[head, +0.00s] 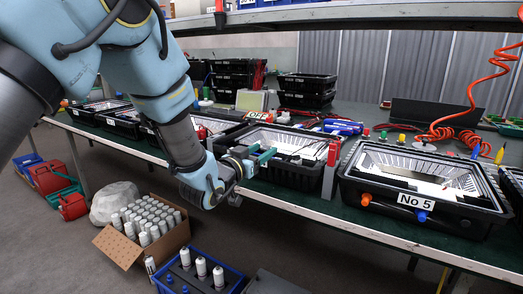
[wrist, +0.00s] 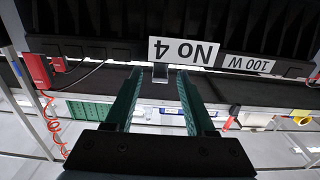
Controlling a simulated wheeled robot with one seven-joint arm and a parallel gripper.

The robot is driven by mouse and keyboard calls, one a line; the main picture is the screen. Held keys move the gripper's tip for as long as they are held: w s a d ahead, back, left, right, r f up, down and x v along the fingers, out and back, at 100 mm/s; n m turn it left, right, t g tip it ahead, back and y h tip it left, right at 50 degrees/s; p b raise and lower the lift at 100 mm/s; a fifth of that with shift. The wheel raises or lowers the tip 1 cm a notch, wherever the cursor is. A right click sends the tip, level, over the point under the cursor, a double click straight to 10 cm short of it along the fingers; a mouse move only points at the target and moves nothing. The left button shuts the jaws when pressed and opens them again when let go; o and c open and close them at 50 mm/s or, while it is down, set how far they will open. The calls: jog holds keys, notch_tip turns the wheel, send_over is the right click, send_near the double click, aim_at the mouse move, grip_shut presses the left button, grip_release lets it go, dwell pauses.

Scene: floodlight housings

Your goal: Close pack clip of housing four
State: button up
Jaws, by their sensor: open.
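Housing four is a black box with a bright reflector inside; its dark front wall (head: 292,176) shows in the head view, right of my gripper. In the wrist view its No 4 label (wrist: 183,51) appears upside down on the dark front face. A small grey piece (wrist: 160,73), which looks like the pack clip, sits below the label; I cannot tell its exact position. My gripper (wrist: 158,74) is open, its green fingers either side of that piece with gaps. In the head view my gripper (head: 257,160) is at the housing's front left; the clip cannot be made out there.
Housing No 5 (head: 372,208) stands to the right on the green bench (head: 330,210). A grey post with a red top (head: 330,172) stands between the two housings. A 100 W label (wrist: 247,64) is beside the No 4 label. A carton of cans (head: 121,250) is on the floor.

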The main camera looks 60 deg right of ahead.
jog(key=shift+c, duration=0.2)
grip_shut()
dwell(0.3)
